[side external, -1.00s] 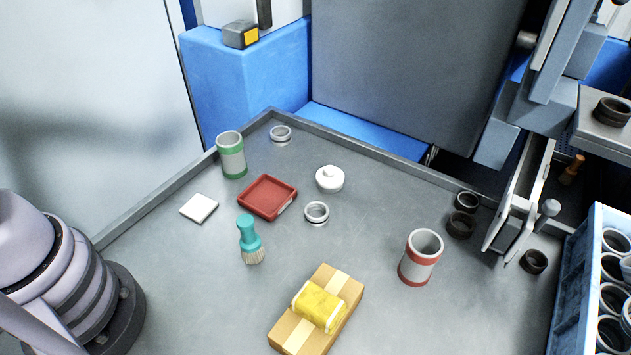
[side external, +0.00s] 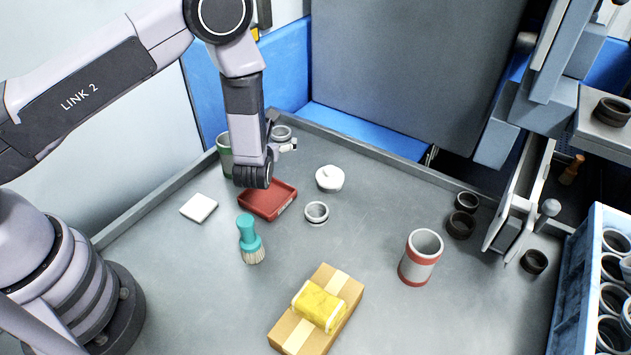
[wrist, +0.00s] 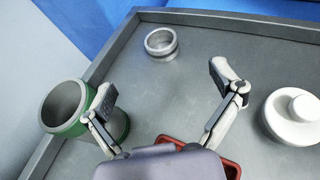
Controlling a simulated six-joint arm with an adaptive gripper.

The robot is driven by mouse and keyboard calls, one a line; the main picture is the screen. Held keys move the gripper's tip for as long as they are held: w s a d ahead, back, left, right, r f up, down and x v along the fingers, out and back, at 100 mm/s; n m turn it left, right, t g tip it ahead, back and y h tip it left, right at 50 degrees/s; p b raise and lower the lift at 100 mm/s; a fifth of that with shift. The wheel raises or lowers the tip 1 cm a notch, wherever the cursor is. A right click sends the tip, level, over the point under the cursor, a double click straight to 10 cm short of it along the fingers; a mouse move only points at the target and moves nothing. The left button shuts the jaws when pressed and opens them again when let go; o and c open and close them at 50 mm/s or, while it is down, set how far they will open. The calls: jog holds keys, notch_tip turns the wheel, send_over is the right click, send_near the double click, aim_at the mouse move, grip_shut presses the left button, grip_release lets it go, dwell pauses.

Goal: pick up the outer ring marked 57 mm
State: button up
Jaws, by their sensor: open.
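A small silver ring (wrist: 161,43) lies on the table near the back corner. It also shows in the side view (side external: 283,130), just beyond my gripper and partly covered by it. A second silver ring (side external: 316,212) lies nearer the middle of the table. No 57 mm marking is readable on either, so I cannot tell which bears it. My gripper (wrist: 163,88) is open and empty, its fingers spread apart above the table. In the wrist view the back-corner ring is ahead of the fingertips, between their directions, and apart from them.
A green-banded cylinder (wrist: 68,106) stands close by my left finger. A white lidded knob piece (wrist: 292,117) is to the right. A red tray (side external: 268,208) lies below my gripper. A teal brush (side external: 248,236), red-banded cylinder (side external: 421,258) and dark rings (side external: 460,225) stand farther off.

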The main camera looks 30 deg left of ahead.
notch_tip(320, 180, down, 3)
jog(key=shift+w+a+r, duration=0.1)
jog(key=shift+w+r, duration=0.05)
send_near(281, 134)
jog(key=shift+w+r, duration=0.15)
jog(key=shift+w, duration=0.55)
jog(key=shift+x, duration=3.05)
jog(key=shift+s+a, duration=0.1)
jog(key=shift+a, duration=0.05)
jog(key=shift+c, duration=0.4)
jog(key=c, duration=1.3)
jog(key=shift+o, duration=0.2)
